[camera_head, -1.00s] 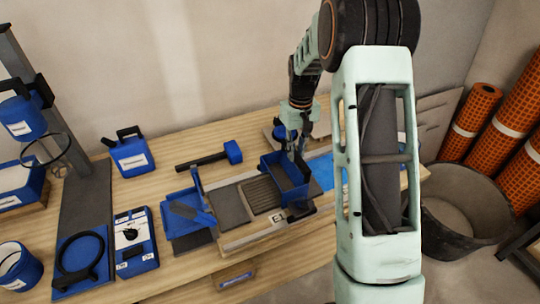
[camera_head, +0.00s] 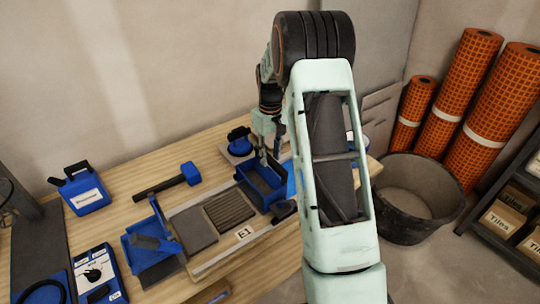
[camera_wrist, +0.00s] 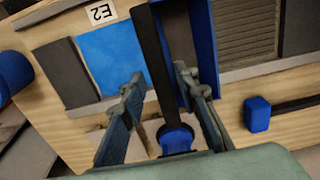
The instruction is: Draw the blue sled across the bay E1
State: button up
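The blue sled (camera_head: 251,191) is an open blue tray at the right end of bay E1, beside the ridged grey bed (camera_head: 230,210). The E1 label (camera_head: 243,235) is on the front rail. In the wrist view the sled's blue wall (camera_wrist: 204,45) shows with a long dark bar (camera_wrist: 152,55) that ends at a round blue part (camera_wrist: 176,138). My gripper (camera_wrist: 170,88) is open, its fingers on either side of the bar with gaps visible. In the head view my gripper (camera_head: 270,155) is over the sled's back side; my arm hides part of this.
A blue-headed mallet (camera_head: 190,173) lies behind the bay. A blue round tool (camera_head: 238,140) stands on a plate behind the sled. A blue tray (camera_head: 150,240) is left of the bay. Bay E2's blue tile (camera_wrist: 112,57) lies beyond the sled. A bucket (camera_head: 410,200) stands on the floor.

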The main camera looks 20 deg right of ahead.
notch_tip(320, 180, up, 12)
dwell(0.7)
dwell(0.4)
